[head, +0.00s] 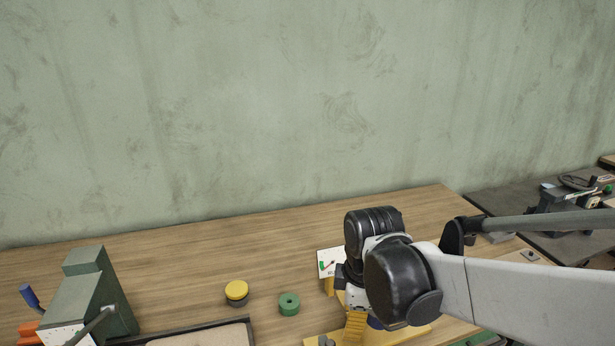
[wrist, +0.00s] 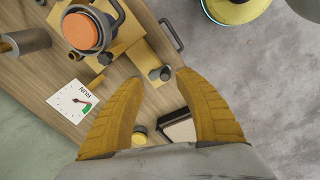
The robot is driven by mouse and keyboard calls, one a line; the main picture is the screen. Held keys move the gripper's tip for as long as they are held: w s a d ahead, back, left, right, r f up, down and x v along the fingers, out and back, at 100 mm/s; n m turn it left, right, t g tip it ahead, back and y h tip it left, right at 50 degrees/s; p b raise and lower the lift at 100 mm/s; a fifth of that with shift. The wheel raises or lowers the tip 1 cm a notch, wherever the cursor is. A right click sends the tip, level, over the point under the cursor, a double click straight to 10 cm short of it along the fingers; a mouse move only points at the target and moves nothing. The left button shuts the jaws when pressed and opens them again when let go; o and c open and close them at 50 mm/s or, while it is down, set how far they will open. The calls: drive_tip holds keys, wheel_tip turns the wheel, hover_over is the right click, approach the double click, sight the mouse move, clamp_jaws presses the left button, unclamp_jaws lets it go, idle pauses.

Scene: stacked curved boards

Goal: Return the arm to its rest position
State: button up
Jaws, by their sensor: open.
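My gripper (wrist: 158,76) is open, with its two ribbed yellow fingers spread and nothing between them in the wrist view. In the head view my arm reaches in from the right, and a ribbed yellow finger (head: 355,326) points down over the right part of the wooden table (head: 190,265). My arm hides part of the yellow fixture under it. In the wrist view the gripper is apart from the yellow fixture (wrist: 122,50), which carries an orange round piece (wrist: 85,31) in a dark ring.
A white dial card (wrist: 70,98) stands by the fixture. A green machine (head: 88,290), a yellow-topped puck (head: 236,289), a green ring (head: 289,309) and a black-rimmed tray (head: 250,328) occupy the left and front. The table's back strip is clear. A dark bench (head: 520,205) stands right.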

drive_tip(key=s+d+r+m+t+b, duration=0.1)
drive_tip(key=s+d+m+t+b, duration=0.2)
drive_tip(key=s+d+m, duration=0.6)
drive_tip(key=shift+s+d+r+m+t+b, duration=0.3)
drive_tip(key=shift+m+t, duration=0.9)
drive_tip(key=shift+m, duration=2.4)
drive_tip(key=shift+w+r, duration=0.1)
drive_tip(key=shift+w, duration=0.1)
